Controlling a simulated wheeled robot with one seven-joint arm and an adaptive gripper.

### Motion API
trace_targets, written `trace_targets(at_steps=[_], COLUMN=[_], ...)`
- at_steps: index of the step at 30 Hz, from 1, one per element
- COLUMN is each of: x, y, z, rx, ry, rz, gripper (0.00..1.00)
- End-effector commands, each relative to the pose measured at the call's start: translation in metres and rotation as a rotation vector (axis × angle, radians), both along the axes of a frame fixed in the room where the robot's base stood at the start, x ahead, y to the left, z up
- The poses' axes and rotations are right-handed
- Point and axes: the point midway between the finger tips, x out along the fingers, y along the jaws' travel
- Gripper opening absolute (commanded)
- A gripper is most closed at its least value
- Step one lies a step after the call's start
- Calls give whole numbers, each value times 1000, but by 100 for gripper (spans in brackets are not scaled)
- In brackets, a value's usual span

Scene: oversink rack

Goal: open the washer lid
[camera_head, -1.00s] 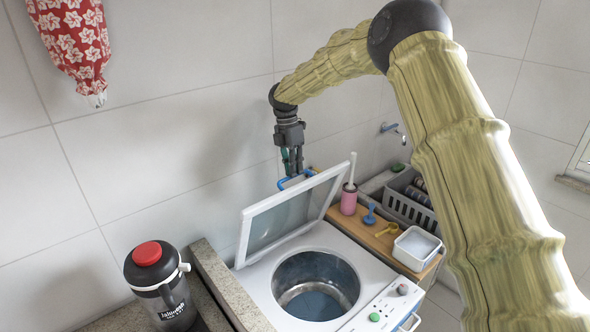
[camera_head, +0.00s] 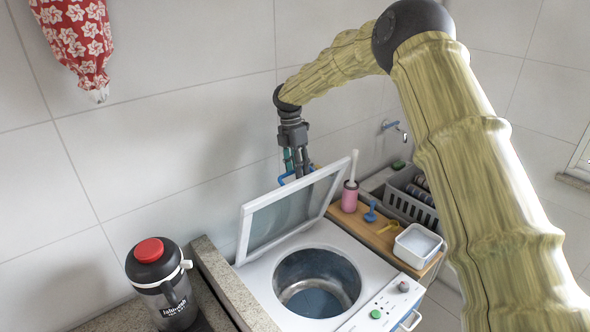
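The washer (camera_head: 375,271) is white with a round metal drum (camera_head: 318,284) showing. Its lid (camera_head: 293,207), a white frame with a greyish panel, stands raised and tilted up toward the wall, so the drum opening is uncovered. My gripper (camera_head: 297,171) points down behind the lid's upper edge, close to the wall. Its fingertips are partly hidden by the lid, and I cannot tell whether they touch it or whether the fingers are open or shut.
A black and clear jug with a red top (camera_head: 160,285) stands on the stone counter at left. A wooden board (camera_head: 388,238) at right holds a pink brush holder (camera_head: 349,197) and a white tub (camera_head: 417,246). A grey rack (camera_head: 409,207) stands behind. A red floral bag (camera_head: 74,42) hangs upper left.

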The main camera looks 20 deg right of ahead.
Motion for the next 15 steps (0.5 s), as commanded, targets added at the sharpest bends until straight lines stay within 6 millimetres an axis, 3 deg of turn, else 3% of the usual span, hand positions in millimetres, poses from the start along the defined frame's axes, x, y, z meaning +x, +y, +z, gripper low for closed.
trace_targets(at_steps=[8, 15], x=[4, 8], y=[3, 3], z=[15, 57], rx=[0, 1], ry=[-3, -5], rz=[2, 1], gripper=[33, 33])
